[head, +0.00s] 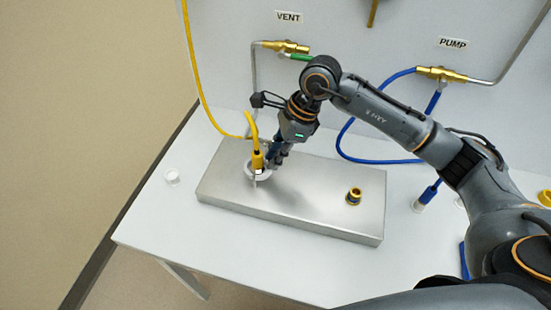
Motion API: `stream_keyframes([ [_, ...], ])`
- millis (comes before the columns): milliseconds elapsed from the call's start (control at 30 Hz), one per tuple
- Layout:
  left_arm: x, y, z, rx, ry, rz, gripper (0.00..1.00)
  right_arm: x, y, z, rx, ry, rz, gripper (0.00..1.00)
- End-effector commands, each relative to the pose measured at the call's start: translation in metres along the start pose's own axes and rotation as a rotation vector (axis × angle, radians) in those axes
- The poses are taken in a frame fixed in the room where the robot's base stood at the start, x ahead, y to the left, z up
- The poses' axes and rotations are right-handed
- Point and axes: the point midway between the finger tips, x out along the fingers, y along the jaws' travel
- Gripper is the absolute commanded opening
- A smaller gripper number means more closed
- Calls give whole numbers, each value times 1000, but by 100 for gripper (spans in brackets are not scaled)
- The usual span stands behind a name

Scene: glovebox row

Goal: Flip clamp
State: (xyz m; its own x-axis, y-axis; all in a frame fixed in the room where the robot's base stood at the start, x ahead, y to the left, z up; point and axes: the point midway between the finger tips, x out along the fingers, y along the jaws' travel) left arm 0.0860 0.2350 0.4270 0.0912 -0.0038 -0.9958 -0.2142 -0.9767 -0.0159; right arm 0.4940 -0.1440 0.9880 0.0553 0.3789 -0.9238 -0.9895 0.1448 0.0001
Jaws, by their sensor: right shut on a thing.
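A silver-white clamp (252,176) sits around the foot of a yellow hose end (257,160) on the left part of a metal block (300,212). The hose end stands upright there. My right gripper (273,163) reaches down from the right and is shut on the clamp at its right side. Its fingers hide part of the clamp, so how far the clamp is closed cannot be told. My left gripper is not in view.
A bare brass port (354,196) stands at the block's right. A white ring (172,177) lies left of the block. A blue hose end (428,194) stands to the right. Behind, the panel (225,70) carries VENT and PUMP valves. The table's front left is clear.

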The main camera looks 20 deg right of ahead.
Motion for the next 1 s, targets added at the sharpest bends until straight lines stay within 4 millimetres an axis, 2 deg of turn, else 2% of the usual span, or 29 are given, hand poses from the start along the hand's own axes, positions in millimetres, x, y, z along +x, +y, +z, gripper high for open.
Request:
stream_keyframes([
  [333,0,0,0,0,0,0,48,-1,-1,0,-3,0,-2,0],
  [367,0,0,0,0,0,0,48,-1,-1,0,-3,0,-2,20],
  [433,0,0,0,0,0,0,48,-1,-1,0,-3,0,-2,35],
  [467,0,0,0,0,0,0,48,-1,-1,0,-3,0,-2,38],
  [767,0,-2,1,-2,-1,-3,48,-1,-1,0,-2,0,-1,38],
  [867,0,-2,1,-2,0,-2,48,-9,-1,0,-2,0,-2,38],
  [1000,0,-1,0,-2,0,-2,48,-32,-2,0,-3,0,-5,38],
])
